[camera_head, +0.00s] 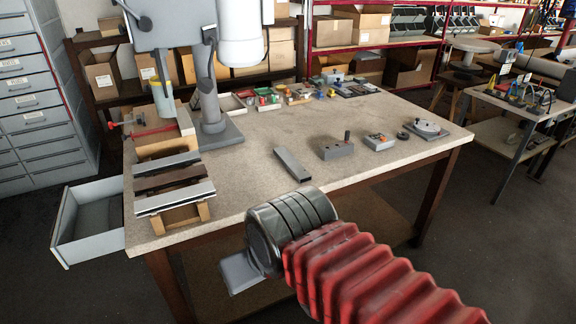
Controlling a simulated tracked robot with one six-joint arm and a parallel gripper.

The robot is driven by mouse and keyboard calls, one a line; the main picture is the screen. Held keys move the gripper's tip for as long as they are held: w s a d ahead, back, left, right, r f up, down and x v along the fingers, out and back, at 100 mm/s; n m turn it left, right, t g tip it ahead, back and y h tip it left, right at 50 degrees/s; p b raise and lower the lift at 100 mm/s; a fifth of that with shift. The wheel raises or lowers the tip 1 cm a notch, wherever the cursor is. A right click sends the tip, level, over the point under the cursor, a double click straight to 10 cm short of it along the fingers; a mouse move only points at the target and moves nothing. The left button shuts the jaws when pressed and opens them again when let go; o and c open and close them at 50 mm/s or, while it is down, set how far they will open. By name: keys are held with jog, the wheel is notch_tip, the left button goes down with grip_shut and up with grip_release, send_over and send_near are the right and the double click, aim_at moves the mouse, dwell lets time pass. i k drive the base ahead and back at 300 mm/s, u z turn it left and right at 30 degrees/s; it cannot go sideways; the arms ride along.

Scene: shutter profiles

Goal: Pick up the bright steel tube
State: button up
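A short grey metal bar (292,164), shaped like a square tube, lies alone on the middle of the workbench (330,118). It looks like the steel tube, and nothing touches it. Several long profiles (174,185), some bright and one dark brown, lie side by side on a wooden rack (182,218) at the bench's left front. My red-sleeved arm reaches in from the lower right. My gripper (242,272) shows as a grey plate below the dark wrist, in front of the bench edge and apart from the tube. Its fingers are mostly hidden, so its opening does not show.
A grey drill-press-like machine (214,130) stands at the bench's back left. Small grey blocks (337,149) and a round dial fixture (426,128) sit right of the tube. Small parts line the back edge. An open drawer (92,225) sticks out at left. Bench around the tube is clear.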

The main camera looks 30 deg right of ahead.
aim_at(297, 170)
jog(key=z, duration=0.05)
jog(key=i, duration=1)
jog(key=u, duration=0.05)
